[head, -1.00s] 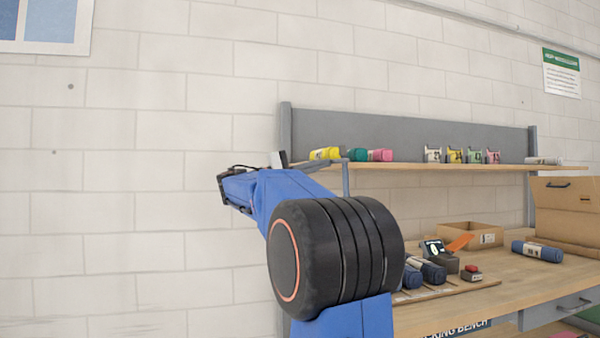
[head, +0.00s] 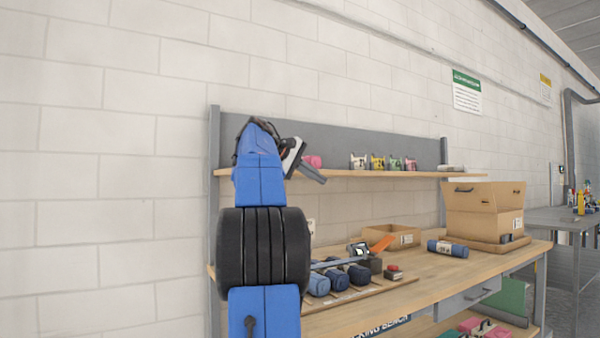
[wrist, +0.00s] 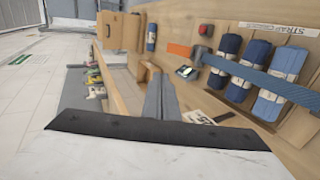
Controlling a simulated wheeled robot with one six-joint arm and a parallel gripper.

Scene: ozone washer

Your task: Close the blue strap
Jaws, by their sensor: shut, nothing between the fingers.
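Three rolled blue bundles lie side by side on a wooden board on the bench, one of them (head: 337,278); they also show in the wrist view (wrist: 225,58). A flat blue-grey strap (wrist: 262,83) runs across the rolls in the wrist view; whether its end is fastened cannot be told. A sign reading "STRAP" (wrist: 278,28) is beside the rolls. My gripper (head: 318,178) is shut and empty, in the air near shelf height and apart from the strap. Its fingers also show in the wrist view (wrist: 160,98), left of the rolls.
A small dark device (head: 358,250) and a red-topped block (head: 393,272) sit near the rolls. Behind is an open carton (head: 400,237); to the right are a loose blue roll (head: 447,248) and a large cardboard box (head: 484,210). A shelf (head: 430,174) overhangs the bench's back.

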